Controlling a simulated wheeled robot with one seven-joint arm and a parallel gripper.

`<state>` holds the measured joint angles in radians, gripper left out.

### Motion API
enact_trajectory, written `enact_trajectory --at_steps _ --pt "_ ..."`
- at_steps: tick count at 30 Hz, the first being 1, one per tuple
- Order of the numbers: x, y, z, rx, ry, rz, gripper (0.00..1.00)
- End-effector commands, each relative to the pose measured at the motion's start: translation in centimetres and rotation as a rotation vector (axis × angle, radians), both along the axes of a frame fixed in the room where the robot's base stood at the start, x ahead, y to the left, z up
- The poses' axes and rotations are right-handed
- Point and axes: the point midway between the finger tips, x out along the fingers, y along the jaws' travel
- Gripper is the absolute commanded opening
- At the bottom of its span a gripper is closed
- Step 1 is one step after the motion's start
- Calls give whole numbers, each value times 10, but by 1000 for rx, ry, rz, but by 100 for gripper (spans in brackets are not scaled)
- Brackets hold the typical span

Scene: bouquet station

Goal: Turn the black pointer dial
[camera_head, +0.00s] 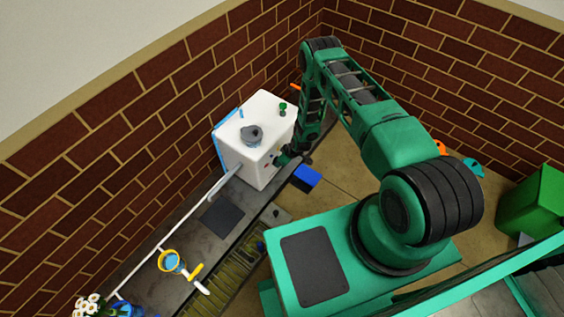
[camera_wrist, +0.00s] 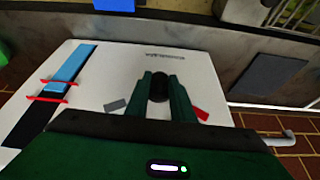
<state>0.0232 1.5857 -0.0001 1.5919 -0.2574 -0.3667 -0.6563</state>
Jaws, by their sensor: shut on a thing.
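The black pointer dial (camera_wrist: 158,88) sits on the face of a white box (camera_wrist: 110,65) in the wrist view. My gripper (camera_wrist: 160,80) is shut on the dial, one green finger on each side of it. A grey mark (camera_wrist: 115,105) lies left of the dial and a red mark (camera_wrist: 202,113) lies right of it. I cannot tell which way the pointer faces. In the head view my gripper (camera_head: 284,157) reaches the right side of the white box (camera_head: 258,125), and the dial is hidden there.
A grey spout (camera_head: 224,184) sticks out above the counter, near a dark mat (camera_head: 222,217). A yellow-rimmed cup (camera_head: 171,261) and white flowers (camera_head: 88,305) stand further along. A blue block (camera_head: 307,176) lies beside the box.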

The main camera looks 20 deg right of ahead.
Motion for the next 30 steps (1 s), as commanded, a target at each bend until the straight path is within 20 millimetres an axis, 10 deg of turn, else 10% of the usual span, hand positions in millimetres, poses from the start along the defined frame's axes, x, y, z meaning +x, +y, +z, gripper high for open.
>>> enact_trajectory --at_steps 30 --pt "-9 19 -10 -659 -488 6 0"
